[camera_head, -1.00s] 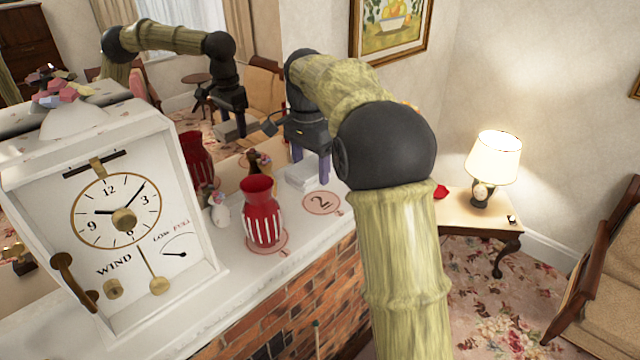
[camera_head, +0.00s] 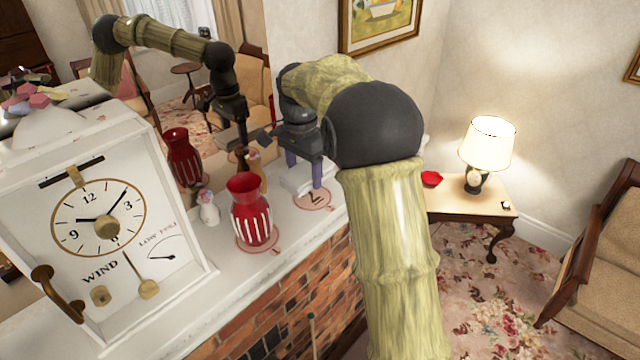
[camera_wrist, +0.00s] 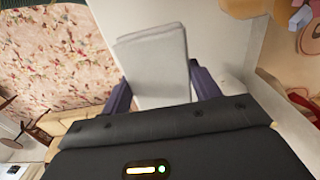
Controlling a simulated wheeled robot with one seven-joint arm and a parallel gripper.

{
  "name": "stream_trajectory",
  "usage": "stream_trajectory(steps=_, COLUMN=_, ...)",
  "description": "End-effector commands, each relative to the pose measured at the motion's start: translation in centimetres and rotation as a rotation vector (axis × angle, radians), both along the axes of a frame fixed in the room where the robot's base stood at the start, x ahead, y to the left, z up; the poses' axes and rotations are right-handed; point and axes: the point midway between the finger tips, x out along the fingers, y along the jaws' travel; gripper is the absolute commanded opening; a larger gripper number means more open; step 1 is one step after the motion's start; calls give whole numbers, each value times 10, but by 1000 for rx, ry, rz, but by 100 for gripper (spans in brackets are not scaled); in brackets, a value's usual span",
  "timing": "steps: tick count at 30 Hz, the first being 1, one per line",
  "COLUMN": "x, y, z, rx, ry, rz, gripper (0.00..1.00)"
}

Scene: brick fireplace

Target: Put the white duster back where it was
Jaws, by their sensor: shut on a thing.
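The white duster (camera_wrist: 155,68) is a pale flat block between the two purple fingers in the wrist view. My gripper (camera_head: 304,172) is shut on it, over the far part of the white mantel. In the head view the white duster (camera_head: 294,183) shows partly behind the fingers, low at the mantel top. I cannot tell whether it touches the mantel. A round pink marker with a "2" (camera_head: 313,199) lies just in front of the fingers.
A red striped vase (camera_head: 250,212) stands on another round marker, left of my gripper. A small white figurine (camera_head: 208,207) and a large white clock (camera_head: 105,215) are further left. A mirror behind reflects my arm. A side table (camera_head: 465,202) with a lamp (camera_head: 487,150) stands right.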

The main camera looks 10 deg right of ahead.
Motion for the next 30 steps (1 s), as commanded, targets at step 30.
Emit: stream_trajectory(steps=30, x=0, y=1, z=-49, rx=-1, ry=-2, rz=1, gripper=40)
